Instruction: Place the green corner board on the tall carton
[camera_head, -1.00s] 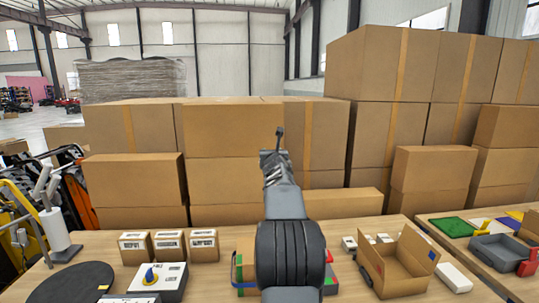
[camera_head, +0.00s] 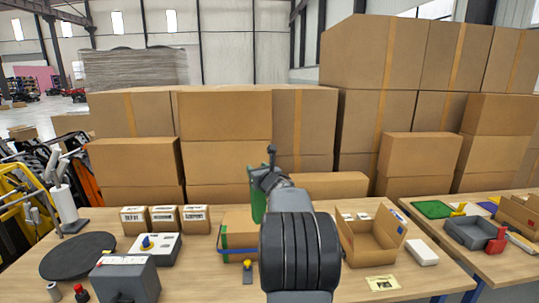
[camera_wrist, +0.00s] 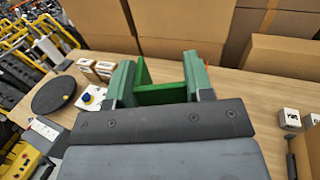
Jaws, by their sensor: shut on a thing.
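My gripper (camera_wrist: 160,82) is shut on the green corner board (camera_wrist: 162,96), which lies between the two fingers in the wrist view. In the head view the board (camera_head: 257,206) shows as a green upright strip just left of my wrist, partly hidden by it. A brown carton (camera_head: 240,228) with a blue strap and a green strip at its left edge stands on the table below and behind the board. My arm hides its right side. I cannot tell for sure which carton is the tall one.
Three small labelled cartons (camera_head: 164,219) and a black round disc (camera_head: 78,255) are at left. A grey box (camera_head: 125,280) stands at front left. An open carton (camera_head: 372,243) and a white block (camera_head: 422,252) are at right. Large cartons (camera_head: 225,115) wall off the back.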

